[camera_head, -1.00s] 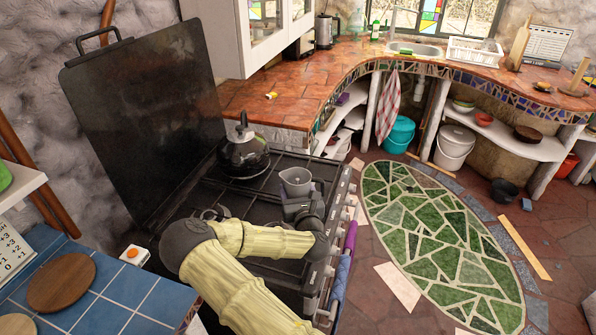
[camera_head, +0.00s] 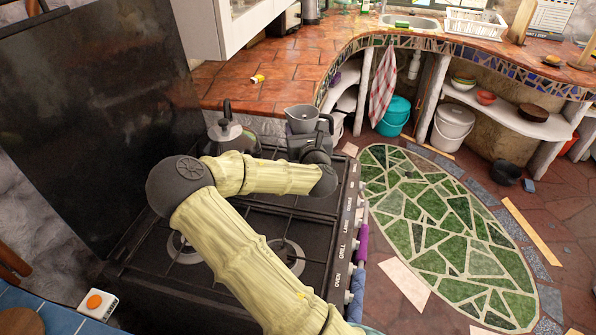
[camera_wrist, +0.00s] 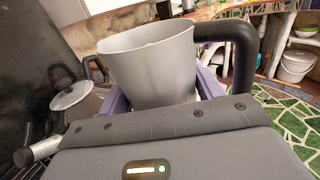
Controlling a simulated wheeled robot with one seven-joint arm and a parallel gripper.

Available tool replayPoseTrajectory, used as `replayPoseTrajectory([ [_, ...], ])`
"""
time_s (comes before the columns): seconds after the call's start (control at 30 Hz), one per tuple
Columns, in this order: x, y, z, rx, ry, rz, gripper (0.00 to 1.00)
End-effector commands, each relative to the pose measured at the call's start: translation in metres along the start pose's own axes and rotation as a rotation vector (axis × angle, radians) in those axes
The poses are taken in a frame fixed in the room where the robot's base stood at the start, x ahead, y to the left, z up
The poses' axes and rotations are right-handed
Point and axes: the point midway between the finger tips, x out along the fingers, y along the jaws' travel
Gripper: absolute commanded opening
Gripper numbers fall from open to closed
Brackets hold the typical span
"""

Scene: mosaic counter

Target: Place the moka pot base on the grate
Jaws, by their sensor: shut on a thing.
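The moka pot base (camera_head: 300,120) is a grey, open-topped metal vessel with a black handle on its right. It also fills the upper middle of the wrist view (camera_wrist: 150,68), upright. My gripper (camera_head: 306,146) is shut on it, with purple fingers (camera_wrist: 119,103) at either side of its body. The black grate (camera_head: 250,218) covers the stove top, with bare burners showing near the front. The pot is toward the stove's far right end. My gripper and arm hide what lies beneath it, so I cannot tell its height above the grate.
A dark kettle (camera_head: 228,132) stands on the far left of the stove, beside the pot; it also shows in the wrist view (camera_wrist: 73,98). The raised black lid (camera_head: 95,130) walls the left. A tiled counter (camera_head: 275,75) lies behind. The near grate is clear beneath my arm.

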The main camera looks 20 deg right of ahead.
Motion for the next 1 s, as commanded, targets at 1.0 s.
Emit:
replayPoseTrajectory([
  [1.0, 0.000, -0.004, -0.059, -0.001, -0.005, -0.005, 0.17],
])
